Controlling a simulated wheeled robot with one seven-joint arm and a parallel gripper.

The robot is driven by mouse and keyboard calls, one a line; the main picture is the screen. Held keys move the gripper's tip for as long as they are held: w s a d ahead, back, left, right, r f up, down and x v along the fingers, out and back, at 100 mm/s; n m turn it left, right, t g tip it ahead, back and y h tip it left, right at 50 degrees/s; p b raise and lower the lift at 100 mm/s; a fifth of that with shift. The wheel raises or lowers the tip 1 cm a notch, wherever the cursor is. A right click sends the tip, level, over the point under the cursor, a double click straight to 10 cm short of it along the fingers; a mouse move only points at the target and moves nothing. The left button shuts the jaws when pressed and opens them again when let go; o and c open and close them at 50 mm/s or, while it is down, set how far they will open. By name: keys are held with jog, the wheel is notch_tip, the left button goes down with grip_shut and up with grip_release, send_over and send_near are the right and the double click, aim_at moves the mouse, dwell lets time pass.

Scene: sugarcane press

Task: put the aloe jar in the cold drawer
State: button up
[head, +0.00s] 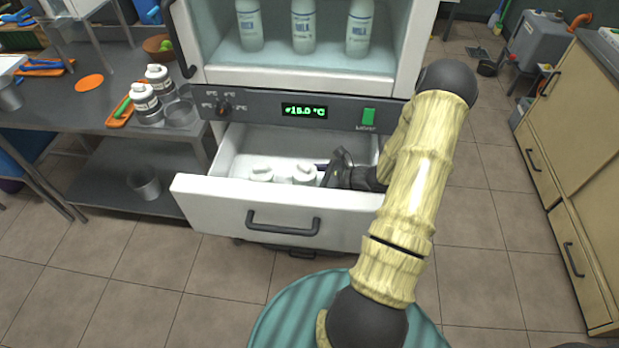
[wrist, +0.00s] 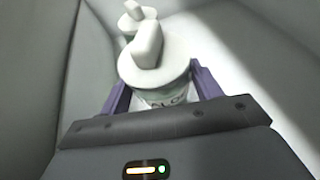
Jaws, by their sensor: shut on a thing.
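The cold drawer (head: 205,202) is pulled open below the fridge's control panel in the head view. My gripper (head: 322,174) is inside it, low down. It is shut on the aloe jar (head: 304,174), a white-lidded jar with a raised lid grip. In the wrist view the aloe jar (wrist: 163,80) sits upright between the purple fingers, its label partly readable as "ALO". A second white-lidded jar (head: 261,173) stands in the drawer to its left. This jar also shows in the wrist view (wrist: 134,18), just beyond the aloe jar. I cannot tell whether the aloe jar touches the drawer floor.
The fridge above holds milk bottles (head: 303,27); its panel display (head: 304,111) reads about 15.0 °C. A steel table (head: 85,118) at left carries more white-lidded jars (head: 146,104) and an orange tray (head: 119,113). Cabinets (head: 570,150) stand at right. Free room remains in the drawer's back.

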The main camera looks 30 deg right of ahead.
jog(key=shift+f, duration=0.25)
jog(key=o, duration=1.3)
jog(key=shift+c, duration=0.2)
jog(key=shift+r, duration=0.1)
jog(key=shift+r+p, duration=0.4)
jog(key=shift+r, duration=0.2)
jog(key=v, duration=0.7)
jog(key=shift+s+d, duration=0.2)
